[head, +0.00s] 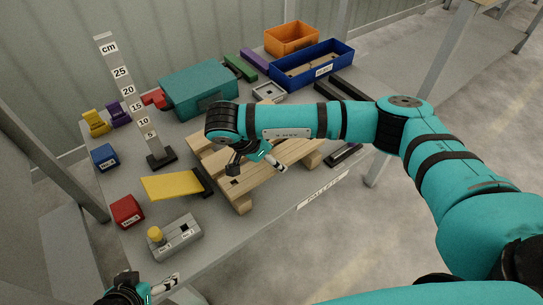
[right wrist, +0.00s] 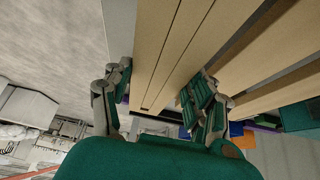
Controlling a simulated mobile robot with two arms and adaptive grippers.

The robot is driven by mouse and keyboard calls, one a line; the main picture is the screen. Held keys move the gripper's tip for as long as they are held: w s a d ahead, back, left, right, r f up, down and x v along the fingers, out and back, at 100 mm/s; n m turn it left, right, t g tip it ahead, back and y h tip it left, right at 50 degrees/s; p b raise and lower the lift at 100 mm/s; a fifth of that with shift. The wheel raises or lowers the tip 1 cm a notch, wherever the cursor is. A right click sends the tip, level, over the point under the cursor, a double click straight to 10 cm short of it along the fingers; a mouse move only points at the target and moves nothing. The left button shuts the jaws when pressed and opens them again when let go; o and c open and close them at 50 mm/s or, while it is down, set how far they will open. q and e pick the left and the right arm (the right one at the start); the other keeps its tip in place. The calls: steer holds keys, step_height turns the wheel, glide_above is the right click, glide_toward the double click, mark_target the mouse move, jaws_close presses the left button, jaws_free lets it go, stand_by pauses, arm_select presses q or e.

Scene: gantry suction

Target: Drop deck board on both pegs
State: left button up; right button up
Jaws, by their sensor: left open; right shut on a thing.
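A pale wooden pallet with slats (head: 222,157) lies on the grey table in the head view. My right gripper (head: 257,163) is low over its front part. In the right wrist view my right gripper (right wrist: 158,98) has its fingers on both sides of a pale deck board (right wrist: 158,55), shut on it. A small dark hole shows near the board's near end. I cannot tell in the head view whether the board rests on the pallet or is just above it. The pegs cannot be made out. My left gripper (head: 150,290) is open and empty at the bottom left.
A grey block with a yellow knob (head: 178,240), a yellow plate (head: 170,187) and a red bin (head: 126,211) lie left of the pallet. A height scale (head: 128,95) stands behind. A teal case (head: 200,88) and blue tray (head: 315,65) are at the back.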

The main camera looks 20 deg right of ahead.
arm_select(q)
steer(key=shift+w, duration=0.15)
steer(key=shift+w+d+r, duration=0.15)
steer(key=shift+w, duration=0.1)
steer(key=shift+w+t, duration=0.2)
steer(key=shift+t, duration=0.1)
stand_by(0.7)
steer(key=shift+w+d+r, duration=0.15)
steer(key=shift+w+r, duration=0.05)
steer(key=shift+w, duration=0.1)
steer(key=shift+w+t, duration=0.1)
steer(key=shift+t, duration=0.2)
steer(key=shift+w+d+r+t+h+b, duration=0.25)
steer(key=shift+w+r+t, duration=0.2)
steer(key=shift+w, duration=0.3)
steer(key=shift+w+d+r+t+h+b, duration=0.15)
steer(key=shift+w+d+r+t+b, duration=0.2)
steer(key=shift+w, duration=0.35)
arm_select(e)
steer(key=shift+f, duration=0.45)
arm_select(q)
steer(key=shift+w+r+t, duration=0.3)
steer(key=shift+r, duration=0.1)
arm_select(e)
steer(key=shift+f, duration=0.15)
arm_select(q)
steer(key=shift+w+d+r, duration=0.15)
steer(key=shift+w, duration=0.05)
